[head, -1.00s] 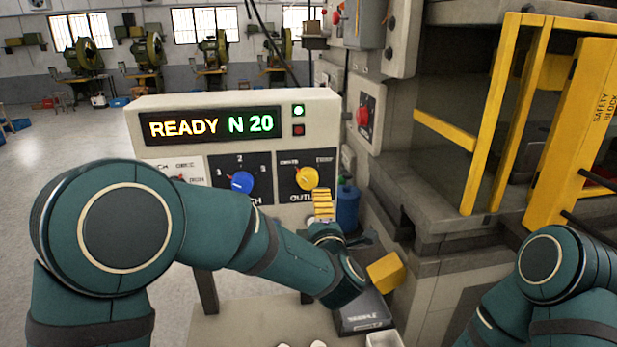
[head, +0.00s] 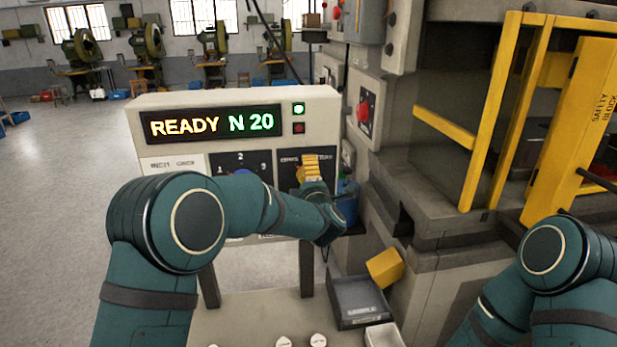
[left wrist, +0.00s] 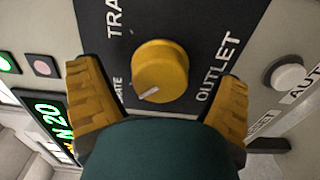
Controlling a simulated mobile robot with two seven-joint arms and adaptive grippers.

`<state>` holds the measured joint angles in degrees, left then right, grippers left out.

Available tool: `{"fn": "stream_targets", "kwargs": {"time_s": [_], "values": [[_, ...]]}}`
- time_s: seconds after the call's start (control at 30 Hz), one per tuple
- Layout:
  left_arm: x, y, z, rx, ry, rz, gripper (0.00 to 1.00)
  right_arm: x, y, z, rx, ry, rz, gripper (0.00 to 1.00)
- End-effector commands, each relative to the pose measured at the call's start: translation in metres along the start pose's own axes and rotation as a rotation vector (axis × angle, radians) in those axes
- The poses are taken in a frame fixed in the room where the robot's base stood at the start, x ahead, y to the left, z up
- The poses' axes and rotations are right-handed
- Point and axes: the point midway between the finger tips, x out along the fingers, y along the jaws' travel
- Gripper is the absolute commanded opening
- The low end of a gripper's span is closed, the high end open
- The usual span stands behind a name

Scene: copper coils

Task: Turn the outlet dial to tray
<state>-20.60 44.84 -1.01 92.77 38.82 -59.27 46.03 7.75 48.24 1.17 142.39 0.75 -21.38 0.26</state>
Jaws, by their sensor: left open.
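The outlet dial (left wrist: 160,70) is a round yellow knob on a black panel marked OUTLET. In the left wrist view its white mark points to the lower left, towards a partly hidden label ending in "ATE"; a cut-off "TRA" label is at the top. My left gripper (head: 309,169) is open at the outlet panel, its yellow fingers on either side of the dial in the left wrist view. I cannot tell whether they touch it. In the head view the gripper hides the dial.
A display (head: 210,124) reads READY N 20, with a lit green lamp (head: 298,108) beside it. A blue knob (head: 243,172) is partly behind my left arm.

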Motion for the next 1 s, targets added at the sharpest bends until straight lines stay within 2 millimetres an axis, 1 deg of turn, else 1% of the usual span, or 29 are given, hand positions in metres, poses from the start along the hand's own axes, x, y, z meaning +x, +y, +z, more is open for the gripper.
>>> {"fn": "stream_targets", "kwargs": {"time_s": [0.1, 0.33, 0.37, 0.4, 0.47, 0.5, 0.57, 0.6, 1.0], "values": [[0.0043, -0.0004, 0.0003, 0.001, -0.001, -0.001, 0.92, -0.0008, -0.0002, 0.0, 0.0, 0.0, 0.0, 0.47], [0.0047, -0.0004, 0.0002, 0.001, -0.001, -0.001, 0.92, -0.0007, -0.0001, 0.0001, 0.0, 0.0, 0.0, 0.47], [0.0047, -0.0004, 0.0002, 0.001, -0.001, -0.001, 0.9, -0.0007, -0.0001, 0.0001, 0.0, 0.0, 0.0, 0.47], [0.0047, -0.0004, 0.0002, 0.001, -0.001, -0.001, 0.76, -0.0007, -0.0001, 0.0001, 0.0, 0.0, 0.0, 0.47], [0.0046, -0.0004, 0.0002, 0.001, -0.001, 0.0, 0.55, -0.0007, -0.0001, 0.0001, 0.0, 0.0, 0.0, 0.47], [0.0046, -0.0003, 0.0002, 0.001, -0.001, 0.0, 0.41, -0.0006, -0.0001, 0.0, 0.0, 0.0, 0.0, 0.47], [0.0046, -0.0003, 0.0002, 0.001, -0.001, 0.0, 0.2, -0.0007, -0.0001, 0.0, 0.0, 0.0, 0.0, 0.47], [0.0046, -0.0003, 0.0002, 0.001, -0.001, 0.0, 0.16, -0.0006, -0.0001, 0.0, 0.0, 0.0, 0.0, 0.47], [0.0047, 0.0, 0.0001, 0.033, -0.001, 0.001, 0.16, 0.0003, 0.0002, 0.0002, 0.0, 0.0, 0.0, 0.47]]}}
